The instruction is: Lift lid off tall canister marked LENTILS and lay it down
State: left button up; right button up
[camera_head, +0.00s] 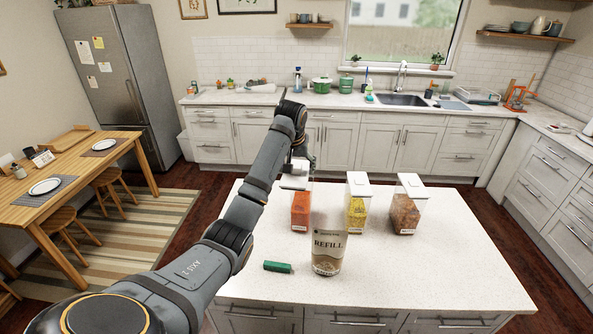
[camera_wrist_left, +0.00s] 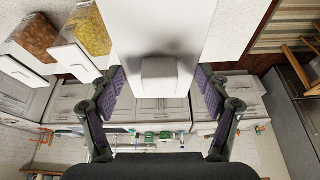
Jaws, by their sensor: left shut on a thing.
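The canister with orange-red contents (camera_head: 301,212) stands at the left of three clear canisters on the white island. Its small front label is too small to read. Its white lid (camera_head: 292,183) is at its top; I cannot tell whether it is still seated. In the left wrist view the lid (camera_wrist_left: 158,25) fills the top middle, with a blocky white knob (camera_wrist_left: 160,72). My left gripper (camera_head: 301,161) is above the canister, partly hidden by my arm. In the wrist view its fingers (camera_wrist_left: 160,90) are on both sides of the knob, shut on the lid. My right gripper is out of view.
To the right stand a canister with yellow pasta (camera_head: 357,213) and one with brown contents (camera_head: 404,214), both white-lidded. A REFILL pouch (camera_head: 327,245) and a green cylinder (camera_head: 278,267) are nearer me. The island top (camera_head: 450,265) is clear at right.

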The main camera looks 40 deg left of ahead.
pick_arm(q)
jog(key=shift+v, duration=0.8)
jog(key=shift+r, duration=0.5)
jog(key=shift+w+r, duration=0.15)
jog(key=shift+r, duration=0.05)
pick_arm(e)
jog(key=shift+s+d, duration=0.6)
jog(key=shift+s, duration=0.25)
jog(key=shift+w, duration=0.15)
